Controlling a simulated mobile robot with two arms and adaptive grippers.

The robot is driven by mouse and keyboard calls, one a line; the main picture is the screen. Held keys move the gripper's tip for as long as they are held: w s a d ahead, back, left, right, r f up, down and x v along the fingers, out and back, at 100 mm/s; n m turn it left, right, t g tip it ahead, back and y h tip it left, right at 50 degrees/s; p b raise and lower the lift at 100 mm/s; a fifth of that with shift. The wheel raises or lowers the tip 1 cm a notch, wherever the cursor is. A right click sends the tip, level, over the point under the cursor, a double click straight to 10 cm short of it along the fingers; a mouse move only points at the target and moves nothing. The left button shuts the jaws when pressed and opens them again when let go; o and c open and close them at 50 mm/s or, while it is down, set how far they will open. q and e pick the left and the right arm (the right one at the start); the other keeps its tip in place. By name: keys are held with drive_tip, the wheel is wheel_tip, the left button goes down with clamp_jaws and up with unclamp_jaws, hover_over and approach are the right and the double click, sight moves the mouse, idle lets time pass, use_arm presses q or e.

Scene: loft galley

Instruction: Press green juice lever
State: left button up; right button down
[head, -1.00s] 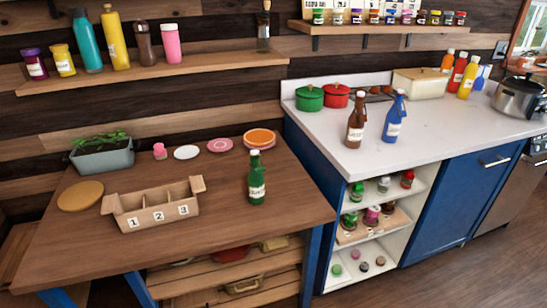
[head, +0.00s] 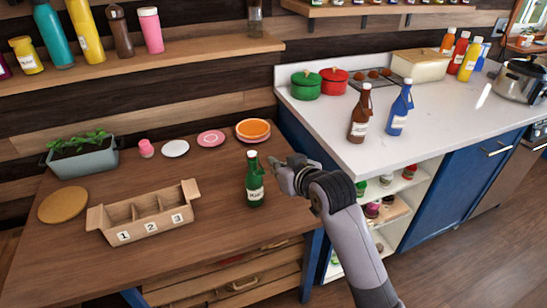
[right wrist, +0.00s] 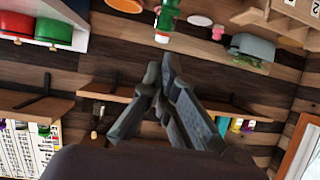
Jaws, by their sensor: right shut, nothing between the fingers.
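The green juice bottle (head: 255,182) stands upright on the wooden table, with a white cap and a pale label. It also shows in the right wrist view (right wrist: 167,21), upside down near the top edge. Its lever is too small to make out surely. My right gripper (head: 278,165) is shut and empty, just right of the bottle's upper part in the head view. In the right wrist view its fingers (right wrist: 160,62) point toward the bottle, with a gap seeming to remain. I cannot tell for certain whether they touch. My left gripper is not in view.
A numbered wooden box (head: 150,214) and a round board (head: 63,205) lie left on the table. An orange plate (head: 253,129) is behind the bottle. Brown (head: 360,118) and blue (head: 400,110) bottles stand on the white counter. The table between box and bottle is clear.

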wheel_tip(320, 180, up, 2)
drive_tip(key=p, duration=0.1)
hover_over(260, 172)
drive_tip(key=s, duration=0.1)
drive_tip(key=shift+f, duration=1.85)
drive_tip(key=f, duration=0.1)
drive_tip(key=d+f, duration=0.1)
drive_tip(key=f, duration=0.1)
drive_tip(key=shift+f+p, duration=0.1)
drive_tip(key=shift+p, duration=0.3)
drive_tip(key=shift+s+f, duration=0.1)
drive_tip(key=shift+f, duration=0.5)
